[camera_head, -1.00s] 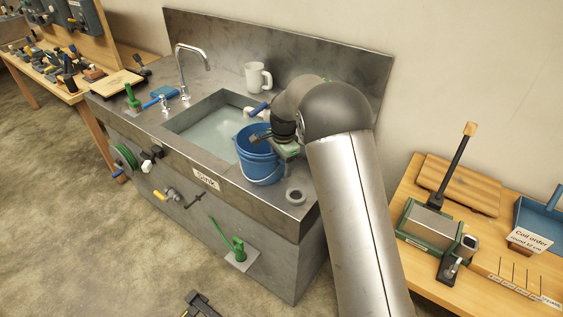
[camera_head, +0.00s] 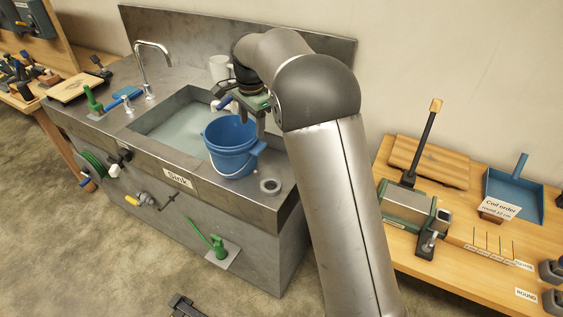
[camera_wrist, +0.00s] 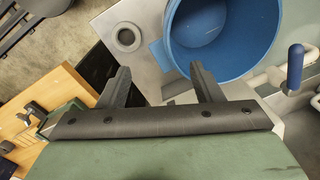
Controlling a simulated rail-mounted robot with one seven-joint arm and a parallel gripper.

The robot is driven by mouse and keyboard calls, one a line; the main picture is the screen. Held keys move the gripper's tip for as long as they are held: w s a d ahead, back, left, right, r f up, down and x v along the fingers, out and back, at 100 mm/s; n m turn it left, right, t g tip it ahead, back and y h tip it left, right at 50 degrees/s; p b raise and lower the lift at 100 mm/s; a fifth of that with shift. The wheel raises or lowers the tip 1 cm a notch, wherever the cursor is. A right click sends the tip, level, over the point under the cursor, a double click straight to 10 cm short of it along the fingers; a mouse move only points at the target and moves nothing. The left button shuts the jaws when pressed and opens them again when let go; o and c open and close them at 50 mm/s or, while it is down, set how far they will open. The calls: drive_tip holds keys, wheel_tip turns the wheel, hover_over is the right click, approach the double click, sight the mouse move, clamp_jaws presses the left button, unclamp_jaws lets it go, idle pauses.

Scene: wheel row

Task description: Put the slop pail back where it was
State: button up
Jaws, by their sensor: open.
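The blue slop pail (camera_head: 232,150) stands upright at the right end of the sink basin (camera_head: 180,128), its white bail handle hanging down at its side. In the wrist view the pail (camera_wrist: 222,38) is seen from above, open and apparently empty. My gripper (camera_head: 258,112) is just above and behind the pail's right rim in the head view. In the wrist view its two fingers (camera_wrist: 160,76) are spread apart with nothing between them. One finger is close to the pail's rim; I cannot tell whether it touches.
A ring-shaped fitting (camera_head: 270,186) is on the counter beside the pail. A tap (camera_head: 153,58) and a white mug (camera_head: 220,68) are at the back. A blue-handled valve (camera_wrist: 294,68) is near the pail. A wooden bench (camera_head: 455,240) with tools stands to the right.

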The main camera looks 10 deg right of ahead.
drive_tip(key=s+d+r+n, duration=0.2)
drive_tip(key=s+d, duration=0.2)
drive_tip(key=s, duration=0.4)
drive_tip(key=s+d+r+n, duration=0.2)
drive_tip(key=s+d+n, duration=0.1)
drive_tip(key=s, duration=0.4)
drive_tip(key=s+d+f+n, duration=0.2)
drive_tip(key=s+f+n, duration=0.1)
drive_tip(key=s, duration=0.8)
drive_tip(key=s+d+f+n, duration=0.2)
drive_tip(key=s+f+n, duration=0.1)
drive_tip(key=s, duration=0.8)
drive_tip(key=shift+s+d+n, duration=0.2)
drive_tip(key=shift+s+n, duration=0.05)
drive_tip(key=shift+n, duration=0.25)
